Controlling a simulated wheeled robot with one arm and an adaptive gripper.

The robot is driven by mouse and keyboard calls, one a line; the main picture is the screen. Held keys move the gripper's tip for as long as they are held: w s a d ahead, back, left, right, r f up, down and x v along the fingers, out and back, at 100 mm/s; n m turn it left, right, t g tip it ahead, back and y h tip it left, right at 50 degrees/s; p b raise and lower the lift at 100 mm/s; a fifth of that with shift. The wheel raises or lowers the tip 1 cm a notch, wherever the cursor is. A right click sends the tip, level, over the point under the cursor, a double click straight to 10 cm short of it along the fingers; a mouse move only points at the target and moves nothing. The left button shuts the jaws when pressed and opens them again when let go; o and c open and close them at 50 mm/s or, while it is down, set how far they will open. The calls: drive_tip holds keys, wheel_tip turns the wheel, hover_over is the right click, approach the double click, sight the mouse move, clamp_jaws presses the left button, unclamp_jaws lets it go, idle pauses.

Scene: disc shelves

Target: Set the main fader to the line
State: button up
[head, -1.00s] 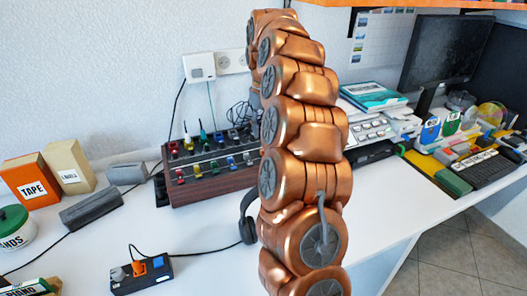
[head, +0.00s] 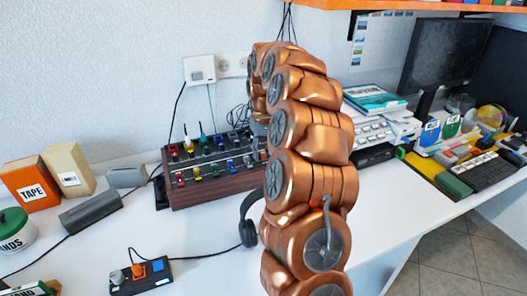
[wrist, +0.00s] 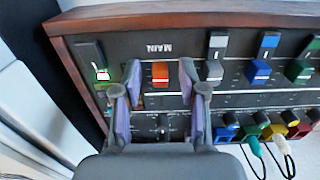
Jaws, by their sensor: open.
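The mixer (wrist: 120,48) has a dark panel with a wooden edge and appears upside down in the wrist view. Its main fader (wrist: 160,74) has an orange-red cap beneath the inverted label MAIN. A pale line (wrist: 225,93) runs across the panel, a little nearer my gripper's palm than the cap. My gripper (wrist: 159,69) is open, with one purple-grey finger on each side of the cap. Whether either finger touches it I cannot tell. In the head view the mixer (head: 215,188) stands against the wall, and my arm hides my gripper and the main fader.
Grey, blue and green faders (wrist: 260,72) sit to the right of the main one. Coloured plugs and knobs (wrist: 262,125) line the near edge. Headphones (head: 248,225) lie in front of the mixer, and a small orange-switched box (head: 140,275) is at front left.

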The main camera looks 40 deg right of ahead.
clamp_jaws()
idle(0.4)
drive_tip(key=shift+w+d+p, duration=0.25)
drive_tip(key=shift+w+p, duration=0.15)
drive_tip(key=shift+w, duration=0.6)
drive_tip(key=shift+w+d+p, duration=0.25)
drive_tip(key=shift+w+p, duration=0.15)
drive_tip(key=shift+w, duration=0.55)
unclamp_jaws()
wheel_tip(320, 180, up, 12)
